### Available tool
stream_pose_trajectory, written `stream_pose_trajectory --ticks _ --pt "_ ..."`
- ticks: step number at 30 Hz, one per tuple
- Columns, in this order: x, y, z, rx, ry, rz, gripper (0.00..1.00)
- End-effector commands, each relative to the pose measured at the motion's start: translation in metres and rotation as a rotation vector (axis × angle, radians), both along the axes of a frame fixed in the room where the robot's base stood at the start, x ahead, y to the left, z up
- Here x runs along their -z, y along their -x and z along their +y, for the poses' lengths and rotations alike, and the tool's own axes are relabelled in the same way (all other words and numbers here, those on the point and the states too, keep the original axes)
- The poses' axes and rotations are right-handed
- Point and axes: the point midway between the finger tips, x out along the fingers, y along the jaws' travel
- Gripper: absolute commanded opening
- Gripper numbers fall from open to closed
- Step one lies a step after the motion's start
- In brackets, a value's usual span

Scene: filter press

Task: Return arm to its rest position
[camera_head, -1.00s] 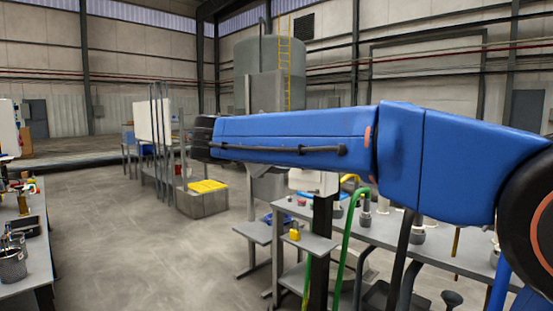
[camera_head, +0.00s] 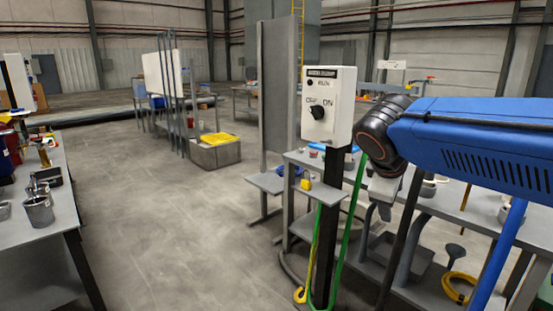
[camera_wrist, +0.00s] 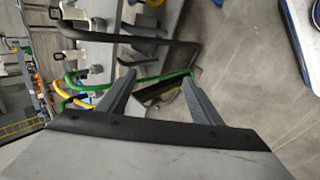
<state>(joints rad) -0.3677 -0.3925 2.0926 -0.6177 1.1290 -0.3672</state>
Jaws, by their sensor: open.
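My blue arm (camera_head: 470,145) reaches in from the right side of the head view, with its black wrist joint (camera_head: 383,132) bent downward. My gripper shows in the wrist view (camera_wrist: 160,84) with two grey fingers spread apart and nothing between them. In the head view only a pale part of the hand shows below the black joint, and the fingertips are hard to make out there. The control box (camera_head: 328,105) with an OFF/ON knob stands on a post just left of my wrist, apart from it in the picture.
A grey workbench (camera_head: 300,158) with pipes and hoses lies under and behind my arm. A green hose (camera_head: 345,225) hangs by the post. A yellow padlock (camera_head: 306,182) is on a small shelf. Another table (camera_head: 62,215) stands at the left. The floor between is clear.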

Motion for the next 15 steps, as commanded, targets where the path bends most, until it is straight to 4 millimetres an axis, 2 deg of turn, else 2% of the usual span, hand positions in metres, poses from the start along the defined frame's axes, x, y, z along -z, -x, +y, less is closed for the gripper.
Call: stream_pose_trajectory --ticks 1,6,12,15 --pt "0.014 0.02 -0.011 0.055 -0.062 0.0 0.59" --pt "0.062 0.08 -0.028 0.246 -0.279 -0.005 0.59" --pt "0.116 0.144 -0.031 0.48 -0.526 -0.026 0.59" --pt "0.139 0.167 -0.028 0.583 -0.63 -0.039 0.59"
